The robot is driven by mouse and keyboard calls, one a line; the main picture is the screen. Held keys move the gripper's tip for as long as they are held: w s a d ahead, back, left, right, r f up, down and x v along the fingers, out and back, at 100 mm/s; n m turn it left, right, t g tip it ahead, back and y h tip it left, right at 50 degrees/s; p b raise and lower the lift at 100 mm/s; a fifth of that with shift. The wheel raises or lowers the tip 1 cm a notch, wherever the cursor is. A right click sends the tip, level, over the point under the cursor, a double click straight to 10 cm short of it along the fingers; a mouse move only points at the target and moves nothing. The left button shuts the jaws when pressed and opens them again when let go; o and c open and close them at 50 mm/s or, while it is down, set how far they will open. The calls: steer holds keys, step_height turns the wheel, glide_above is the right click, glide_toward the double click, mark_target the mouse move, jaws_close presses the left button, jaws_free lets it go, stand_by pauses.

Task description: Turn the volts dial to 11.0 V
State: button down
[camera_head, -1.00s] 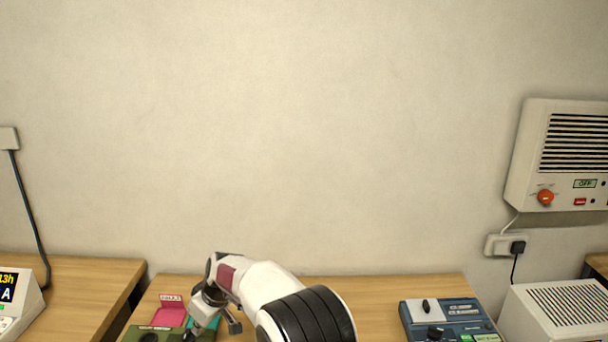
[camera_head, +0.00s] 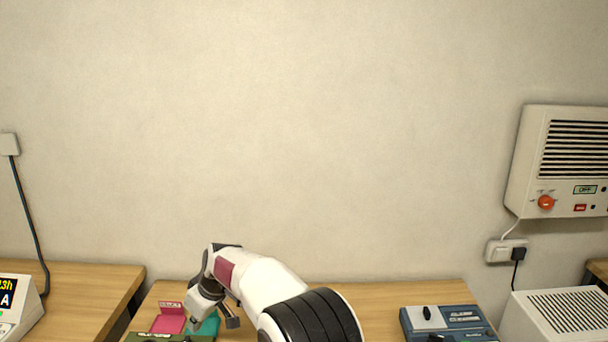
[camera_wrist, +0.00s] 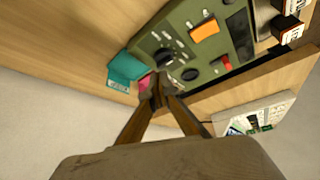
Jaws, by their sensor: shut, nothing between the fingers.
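A green instrument panel (camera_wrist: 207,50) shows in the wrist view, with two dark round knobs on its face. One knob (camera_wrist: 163,57) is at the upper left and the other (camera_wrist: 190,74) is lower, near my fingertips. I cannot read which is the volts dial or what value it shows. My gripper (camera_wrist: 161,84) is shut and empty, its tips at the panel's lower left edge in that view. In the head view my gripper (camera_head: 196,322) is above the far edge of the green panel (camera_head: 165,338), whose face is cut off by the frame.
On the panel are an orange part (camera_wrist: 204,30), a red part (camera_wrist: 227,62) and a dark display (camera_wrist: 239,35). A blue device (camera_head: 447,323) stands right on the wooden bench (camera_head: 370,292).

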steer(key=shift+s+a+r, duration=0.25)
steer(key=shift+s+a, duration=0.05)
steer(key=shift+s, duration=0.3)
steer(key=shift+s+a+r, duration=0.25)
steer(key=shift+s, duration=0.35)
steer(key=shift+f, duration=0.1)
steer(key=shift+f, duration=3.4)
steer(key=shift+w+a, duration=0.3)
steer(key=shift+w, duration=0.15)
steer(key=shift+w+d, duration=0.75)
steer(key=shift+w, duration=0.3)
steer(key=shift+d+f, duration=0.2)
steer(key=shift+d, duration=0.05)
steer(key=shift+s+a+r, duration=0.1)
steer(key=shift+s+r, duration=0.15)
